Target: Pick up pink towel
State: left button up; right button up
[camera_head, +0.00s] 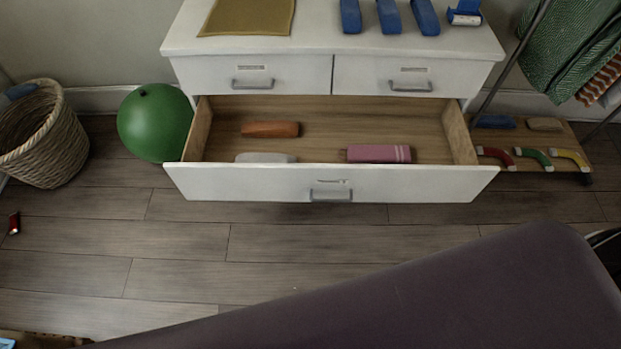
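A pink towel (378,153), rolled and with pale stripes near its right end, lies in the open lower drawer (330,182) of a white dresser. It lies at the front right of the drawer, and the drawer's front panel hides its lower edge. An orange-brown rolled towel (270,129) lies further back on the left. A whitish rolled item (265,158) lies at the front left, partly hidden by the panel. Neither of my grippers is in view.
The white dresser (330,40) has several blue rolls (390,17) and a mustard cloth (248,16) on top. A green ball (155,122) and a wicker basket (42,135) stand left. A low wooden rack (535,160) is right. A dark purple padded surface (440,300) fills the foreground. Floor between is mostly clear.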

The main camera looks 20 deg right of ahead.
aim_at(371, 154)
jog(key=z, duration=1.05)
